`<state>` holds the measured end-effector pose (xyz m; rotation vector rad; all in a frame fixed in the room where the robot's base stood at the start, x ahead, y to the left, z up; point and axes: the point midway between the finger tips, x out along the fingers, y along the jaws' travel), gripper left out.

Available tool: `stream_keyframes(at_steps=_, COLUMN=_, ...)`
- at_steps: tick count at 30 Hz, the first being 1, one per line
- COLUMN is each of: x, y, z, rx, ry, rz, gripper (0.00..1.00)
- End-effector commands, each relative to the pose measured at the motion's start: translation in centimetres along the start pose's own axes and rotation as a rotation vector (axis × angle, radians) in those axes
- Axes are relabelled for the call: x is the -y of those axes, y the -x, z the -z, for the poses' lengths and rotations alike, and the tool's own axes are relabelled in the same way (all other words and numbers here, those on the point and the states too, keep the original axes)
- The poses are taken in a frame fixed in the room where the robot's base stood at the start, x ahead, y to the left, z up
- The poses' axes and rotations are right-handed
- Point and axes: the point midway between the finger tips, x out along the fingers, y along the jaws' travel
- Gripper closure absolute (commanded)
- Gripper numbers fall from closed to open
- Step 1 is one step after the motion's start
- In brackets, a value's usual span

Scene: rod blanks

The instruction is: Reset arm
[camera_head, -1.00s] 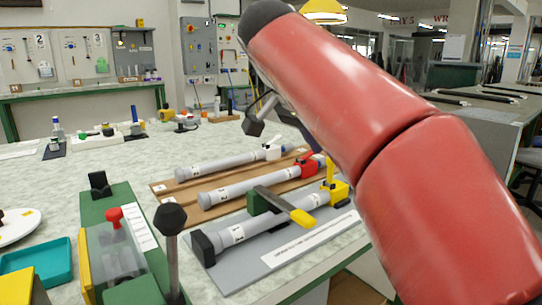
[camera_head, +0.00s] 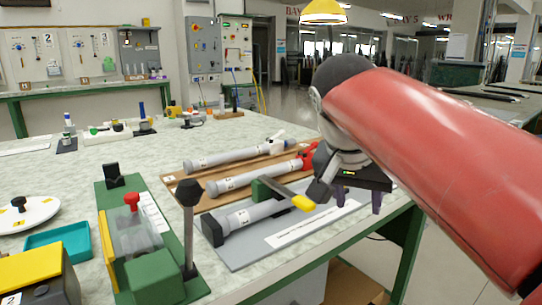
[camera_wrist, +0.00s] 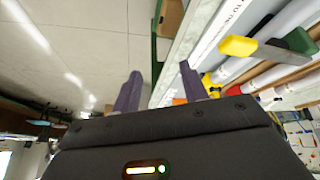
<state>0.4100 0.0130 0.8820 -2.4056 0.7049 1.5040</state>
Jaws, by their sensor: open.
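My gripper (camera_head: 362,200) is open and empty, with its fingers pointing down at the right edge of the bench. In the wrist view its two purple fingers (camera_wrist: 158,90) stand apart with nothing between them. The red arm covers the right side of the head view. Several grey rod tubes lie on the bench beside the gripper: one with a white end (camera_head: 232,156), one with a red end (camera_head: 250,179), and a nearer one (camera_head: 250,215) on a grey board (camera_head: 290,237). My gripper hides the right end of the nearest tube.
A yellow-handled lever (camera_head: 302,203) crosses the nearest tube. A green fixture (camera_head: 150,280) with a red knob and an upright dark post (camera_head: 188,230) stand at the front. A teal tray (camera_head: 58,243) is at left. Open floor lies beyond the bench's right edge.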

Motion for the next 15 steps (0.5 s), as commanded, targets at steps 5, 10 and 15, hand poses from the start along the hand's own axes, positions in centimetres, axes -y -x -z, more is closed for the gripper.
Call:
stream_keyframes(at_steps=5, x=-3.2, y=-4.2, z=-5.9, rx=0.029, ry=0.176, rz=0.115, gripper=0.56)
stream_keyframes(at_steps=10, x=-5.3, y=-9.0, z=-12.8, rx=0.013, ry=0.329, rz=0.228, gripper=0.56)
stream_keyframes(at_steps=15, x=-6.2, y=-12.4, z=-17.6, rx=-0.022, ry=0.409, rz=0.286, gripper=0.56)
